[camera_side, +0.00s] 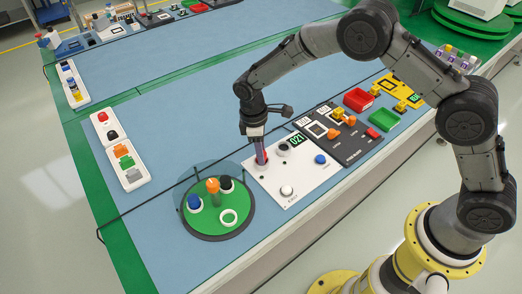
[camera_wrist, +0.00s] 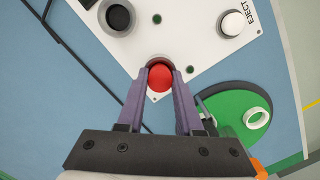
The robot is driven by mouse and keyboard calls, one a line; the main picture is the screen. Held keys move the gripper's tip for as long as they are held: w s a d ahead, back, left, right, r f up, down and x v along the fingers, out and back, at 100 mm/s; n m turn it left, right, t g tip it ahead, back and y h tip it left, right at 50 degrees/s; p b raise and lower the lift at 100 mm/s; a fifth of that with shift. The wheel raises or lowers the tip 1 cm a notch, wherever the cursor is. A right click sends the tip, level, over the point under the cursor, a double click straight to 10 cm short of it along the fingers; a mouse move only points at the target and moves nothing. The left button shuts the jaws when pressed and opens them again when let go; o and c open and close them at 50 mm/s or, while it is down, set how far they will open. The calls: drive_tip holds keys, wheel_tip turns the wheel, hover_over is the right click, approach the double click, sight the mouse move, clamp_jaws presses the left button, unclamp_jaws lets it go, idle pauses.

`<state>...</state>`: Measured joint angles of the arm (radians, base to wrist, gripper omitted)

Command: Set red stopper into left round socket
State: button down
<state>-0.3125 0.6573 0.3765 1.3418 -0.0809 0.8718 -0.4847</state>
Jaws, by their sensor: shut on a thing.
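My gripper (camera_wrist: 160,80) is shut on the red stopper (camera_wrist: 160,77), whose round red top shows between the two purple fingers. In the side view my gripper (camera_side: 261,160) points down at the left part of the white panel (camera_side: 310,178). A grey rim (camera_wrist: 159,59) shows just behind the red stopper in the wrist view, so the stopper is at or over the left round socket. I cannot tell how deep it sits. The other round socket (camera_wrist: 117,16), grey-rimmed with a dark centre, is apart from my gripper; it also shows in the side view (camera_side: 283,148).
The white panel carries an EJECT button (camera_side: 287,190), a blue button (camera_side: 320,159) and a green display (camera_side: 297,140). A green turntable (camera_side: 216,222) with coloured pieces stands close by on the left. A dark panel (camera_side: 350,145) lies on the right. Blue table surface is free behind.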

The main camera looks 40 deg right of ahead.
drive_tip(key=shift+c, duration=2.4)
unclamp_jaws()
